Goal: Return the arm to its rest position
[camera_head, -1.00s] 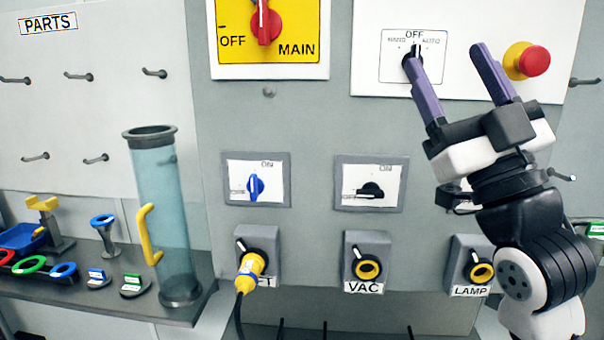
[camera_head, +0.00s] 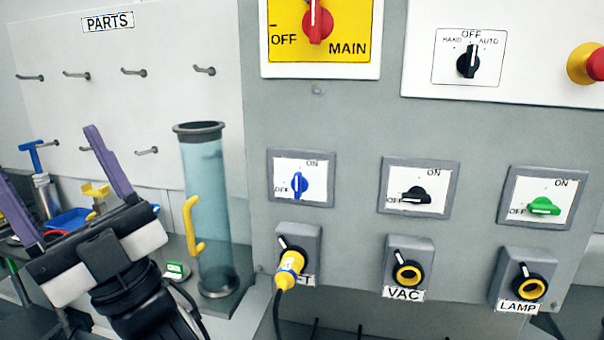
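My gripper (camera_head: 58,188) is at the lower left of the head view, in front of the shelf and the parts board. Its two purple fingers point up and stand wide apart, with nothing between them. My dark wrist runs down out of the bottom edge. The gripper hides part of the shelf and several small parts on it. It is apart from the control panel (camera_head: 340,130).
A clear blue cylinder (camera_head: 206,165) with a yellow handle stands just right of my gripper. A yellow plug (camera_head: 289,270) with a cable sits in the left socket. The VAC socket (camera_head: 407,275) and LAMP socket (camera_head: 529,288) are empty. Space before the panel is clear.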

